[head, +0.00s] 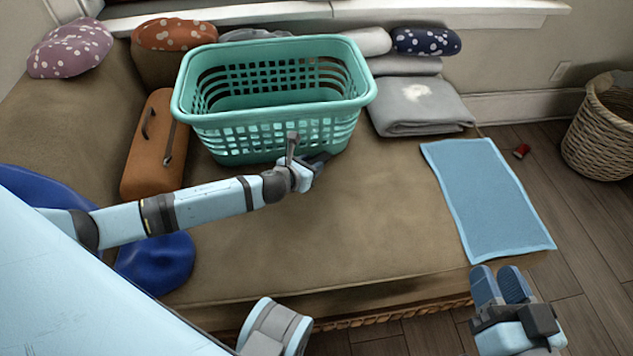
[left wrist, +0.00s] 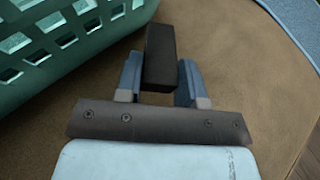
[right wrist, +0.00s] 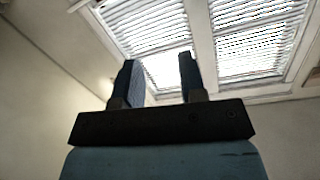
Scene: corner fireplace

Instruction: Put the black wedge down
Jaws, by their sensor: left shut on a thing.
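The black wedge (left wrist: 160,55) is a dark block between the two fingers of my left gripper (left wrist: 160,82) in the left wrist view. The fingers are shut on it, and it sticks out past their tips. In the head view my left gripper (head: 318,162) is just in front of the teal basket, over the brown cushion; the wedge is hard to make out there. My right gripper (head: 500,284) is at the front right, beyond the seat's front edge. In the right wrist view its fingers (right wrist: 155,75) are apart with nothing between them.
The teal basket (head: 270,133) stands on the brown seat cushion (head: 330,225). A blue mat (head: 490,200) lies at the right. An orange case (head: 150,165), a folded grey blanket (head: 420,112) and pillows are around the basket. A wicker basket (head: 605,130) is far right. The middle front cushion is clear.

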